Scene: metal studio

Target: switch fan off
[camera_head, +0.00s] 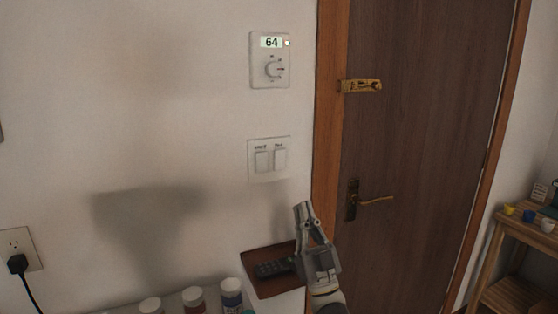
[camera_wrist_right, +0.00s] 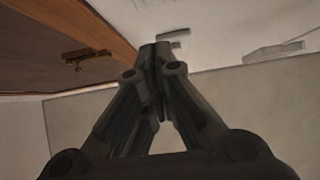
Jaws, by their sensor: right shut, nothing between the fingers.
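A white wall plate (camera_head: 257,178) with two rocker switches side by side is on the wall left of the door frame. Each rocker has a small dark label above it, too small to read surely. The right rocker (camera_head: 280,158) is nearer the door. My right gripper (camera_head: 302,208) is below and right of the plate, pointing up, apart from it. Its fingers are shut and empty. In the right wrist view the shut fingertips (camera_wrist_right: 155,50) point toward the wall, and pale raised shapes beyond them are too unclear to name. My left gripper is not in view.
A dial panel (camera_head: 270,80) reading 64 is above the plate. A wooden door (camera_head: 415,130) has a brass latch (camera_head: 360,86) and handle (camera_head: 375,200). A dark remote (camera_head: 275,268) lies on a brown tray (camera_head: 270,287) by my gripper; jars (camera_head: 193,299) stand left.

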